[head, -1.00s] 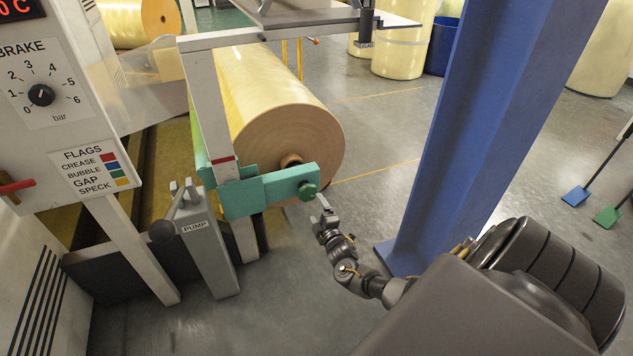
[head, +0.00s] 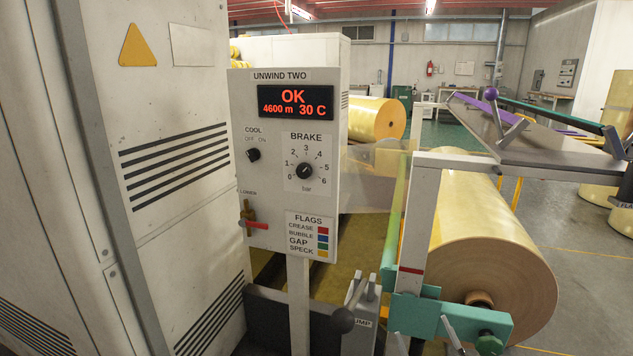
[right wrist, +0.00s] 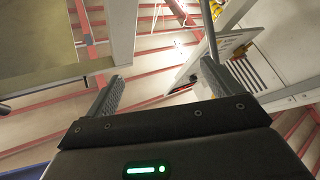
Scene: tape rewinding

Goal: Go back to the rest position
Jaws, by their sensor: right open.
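My right gripper (head: 453,334) shows only in part at the bottom edge of the head view. Its grey finger is in front of the green arm (head: 420,316) that carries the film roll (head: 490,240). In the right wrist view my right gripper (right wrist: 160,85) has its two ribbed fingers wide apart, with nothing between them. That view looks up at the red ceiling beams. My left gripper is in neither view.
The unwind panel (head: 262,185) reads OK, 4600 m, 30 C. The pump (head: 359,335) stands below it with its ball-ended lever. A tall white cabinet (head: 170,200) fills the left.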

